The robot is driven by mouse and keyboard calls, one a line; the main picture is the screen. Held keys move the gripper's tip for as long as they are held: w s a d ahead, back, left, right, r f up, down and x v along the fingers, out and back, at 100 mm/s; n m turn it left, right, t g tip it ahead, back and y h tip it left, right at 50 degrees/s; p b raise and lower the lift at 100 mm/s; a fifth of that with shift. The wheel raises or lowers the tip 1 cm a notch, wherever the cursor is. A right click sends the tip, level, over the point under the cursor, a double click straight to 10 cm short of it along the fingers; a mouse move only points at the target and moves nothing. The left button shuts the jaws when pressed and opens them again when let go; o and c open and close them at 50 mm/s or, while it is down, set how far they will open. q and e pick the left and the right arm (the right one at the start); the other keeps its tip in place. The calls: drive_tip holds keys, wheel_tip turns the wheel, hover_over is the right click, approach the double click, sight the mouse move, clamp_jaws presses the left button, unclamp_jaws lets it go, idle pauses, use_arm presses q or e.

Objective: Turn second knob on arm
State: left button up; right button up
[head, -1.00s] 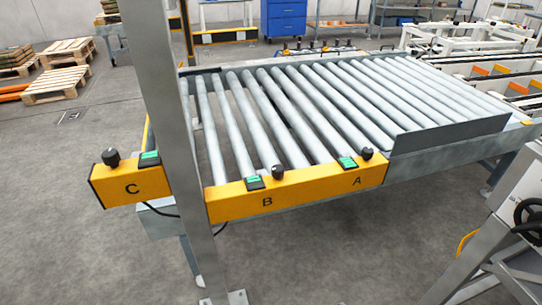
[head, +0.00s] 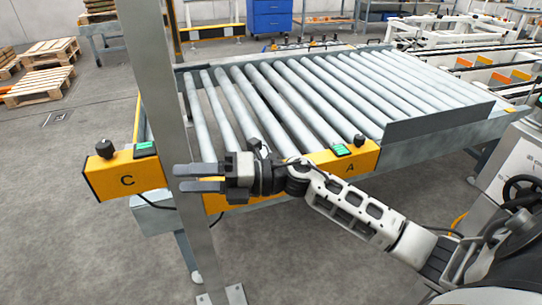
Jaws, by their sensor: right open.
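The yellow control arm runs along the front of the roller conveyor. Its A section (head: 368,160) shows with a black knob (head: 359,140) and a green display (head: 341,150). The B section is mostly hidden behind my right gripper (head: 190,178), and its knob cannot be made out clearly there. The C section (head: 128,181) sticks out left of the post, with a black knob (head: 105,148) and a green display (head: 145,149). My right gripper is open and empty, its two fingers pointing left across the post in the picture. My left gripper is not in view.
A grey metal post (head: 160,110) stands between sections C and B. The roller bed (head: 330,95) lies behind the yellow arm. Pallets (head: 40,85) lie far left.

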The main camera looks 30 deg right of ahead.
drive_tip(key=w+d+n+g+h, duration=0.2)
drive_tip(key=d+n+g+h, duration=0.15)
drive_tip(key=n, duration=0.25)
drive_tip(key=n+g+h+b, duration=0.1)
drive_tip(key=n+h, duration=0.1)
drive_tip(key=h, duration=0.9)
approach(273, 156)
drive_tip(key=x, duration=0.8)
drive_tip(key=shift+w+a+f, duration=0.1)
drive_tip(key=shift+a+f, duration=0.05)
drive_tip(key=shift+f, duration=0.2)
drive_tip(key=shift+c, duration=0.3)
drive_tip(key=c, duration=0.9)
